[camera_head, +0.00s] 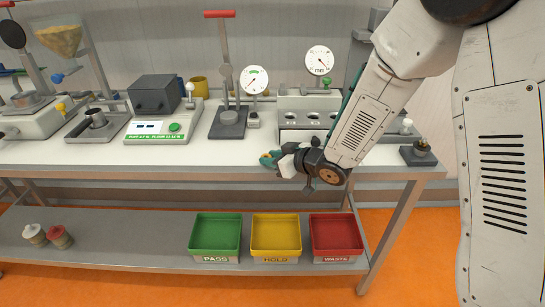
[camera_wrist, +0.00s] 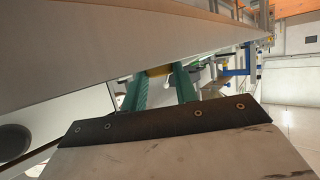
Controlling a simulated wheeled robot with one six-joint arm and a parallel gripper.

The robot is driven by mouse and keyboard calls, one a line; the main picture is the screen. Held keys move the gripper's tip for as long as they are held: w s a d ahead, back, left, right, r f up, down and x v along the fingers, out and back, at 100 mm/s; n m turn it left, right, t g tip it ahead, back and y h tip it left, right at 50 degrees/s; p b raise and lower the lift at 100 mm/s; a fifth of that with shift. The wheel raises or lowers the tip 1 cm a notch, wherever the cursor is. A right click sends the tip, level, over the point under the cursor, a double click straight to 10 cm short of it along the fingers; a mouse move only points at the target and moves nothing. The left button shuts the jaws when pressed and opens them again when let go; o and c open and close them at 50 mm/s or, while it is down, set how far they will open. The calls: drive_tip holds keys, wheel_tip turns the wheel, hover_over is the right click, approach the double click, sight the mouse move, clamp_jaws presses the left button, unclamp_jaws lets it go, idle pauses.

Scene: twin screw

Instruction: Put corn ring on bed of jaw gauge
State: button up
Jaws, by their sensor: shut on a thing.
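My gripper (camera_head: 270,161) is at the front edge of the bench in the head view, with teal fingers. It is shut on a small yellow-orange thing, likely the corn ring (camera_head: 266,155), which is mostly hidden by the fingers. In the wrist view a yellow piece (camera_wrist: 158,71) shows between the two teal fingers. A round white dial gauge (camera_head: 254,80) stands on a small grey base behind my gripper. A second dial gauge (camera_head: 319,60) stands above a grey block with several holes. I cannot tell for sure which is the jaw gauge.
A lever press (camera_head: 229,122) stands left of the first dial. Green (camera_head: 215,215), yellow (camera_head: 252,232) and red (camera_head: 310,232) trays sit on the lower shelf. The bench front between scale and gripper is clear.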

drive_tip(key=o, duration=0.7)
drive_tip(key=shift+d, duration=0.1)
drive_tip(key=v, duration=0.7)
drive_tip(key=shift+s+d+r, duration=0.1)
drive_tip(key=shift+d, duration=0.25)
